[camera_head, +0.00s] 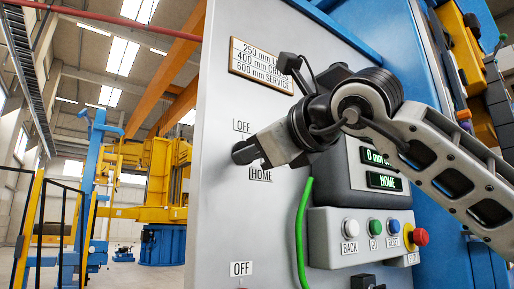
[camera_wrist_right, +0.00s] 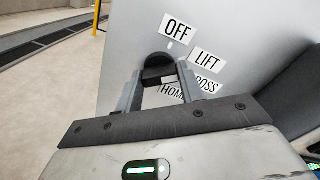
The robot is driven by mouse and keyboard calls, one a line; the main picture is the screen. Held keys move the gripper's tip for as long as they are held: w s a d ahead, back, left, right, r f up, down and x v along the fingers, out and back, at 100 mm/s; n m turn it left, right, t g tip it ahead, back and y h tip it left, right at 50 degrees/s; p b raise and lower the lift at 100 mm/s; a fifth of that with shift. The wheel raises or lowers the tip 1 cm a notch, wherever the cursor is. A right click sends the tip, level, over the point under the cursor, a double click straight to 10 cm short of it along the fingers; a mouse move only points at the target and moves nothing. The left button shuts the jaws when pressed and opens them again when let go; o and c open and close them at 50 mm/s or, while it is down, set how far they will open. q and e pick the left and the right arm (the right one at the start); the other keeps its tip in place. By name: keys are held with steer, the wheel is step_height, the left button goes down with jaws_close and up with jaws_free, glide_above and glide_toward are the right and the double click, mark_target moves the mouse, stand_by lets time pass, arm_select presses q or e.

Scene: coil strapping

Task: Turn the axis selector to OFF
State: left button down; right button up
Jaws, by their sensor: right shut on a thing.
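The axis selector is a black round knob (camera_head: 242,153) on the grey panel face (camera_head: 225,80). In the right wrist view the knob (camera_wrist_right: 157,66) sits between the two fingers. An OFF label (camera_wrist_right: 177,29) is above it, LIFT (camera_wrist_right: 207,60) and a partly covered CROSS label lie to its right, and HOME (camera_wrist_right: 172,91) is below, partly hidden. A small pale mark shows near the knob's top, just under OFF; I cannot tell which label the knob points to. My right gripper (camera_wrist_right: 157,80) is shut on the knob. My left gripper is not in view.
Right of the selector, a button box (camera_head: 365,237) carries BACK, GO and RESET buttons and a red mushroom button (camera_head: 420,236). A display (camera_head: 378,170) reads HOME. A green cable (camera_head: 302,225) hangs beside the box. Another OFF label (camera_head: 241,268) is lower on the panel.

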arm_select(q)
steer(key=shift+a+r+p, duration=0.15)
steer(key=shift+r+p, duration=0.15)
steer(key=shift+p, duration=0.35)
arm_select(e)
steer(key=n, duration=1)
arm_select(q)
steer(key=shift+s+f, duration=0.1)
arm_select(e)
steer(key=shift+n, duration=0.4)
steer(key=o, duration=1)
steer(key=shift+s, duration=0.1)
